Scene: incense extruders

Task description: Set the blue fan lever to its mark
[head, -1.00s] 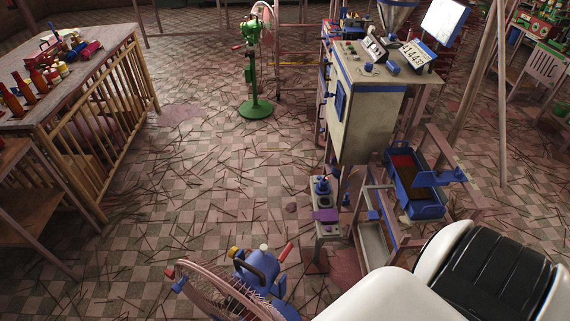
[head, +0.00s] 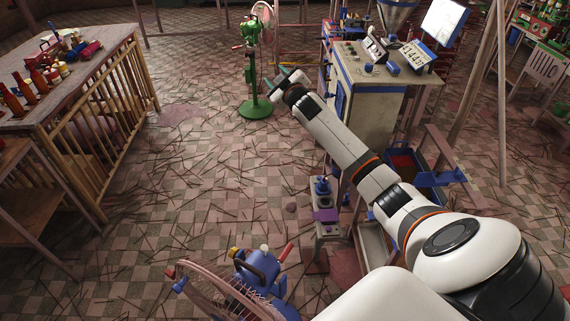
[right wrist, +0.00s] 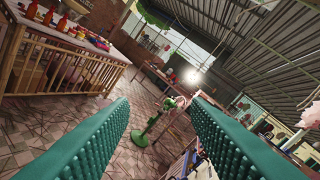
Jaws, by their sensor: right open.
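The blue fan (head: 258,272) stands at the bottom of the head view, with a round wire cage (head: 215,292) at its left. A red-handled lever (head: 285,252) sticks up on its right side; a white knob (head: 264,246) and a yellow knob (head: 233,252) show on top. I cannot make out a mark. My right gripper (head: 268,87) is open and empty, stretched far forward, well beyond the blue fan. Its two teal ribbed fingers are wide apart in the right wrist view (right wrist: 160,110), with nothing between them. My left gripper is not in view.
A green fan (head: 252,70) stands near my right gripper. A grey-and-blue machine (head: 370,105) stands beside my right arm. A slatted table (head: 95,110) with bottles is at the left. The tiled floor (head: 200,160), littered with thin sticks, is otherwise open between them.

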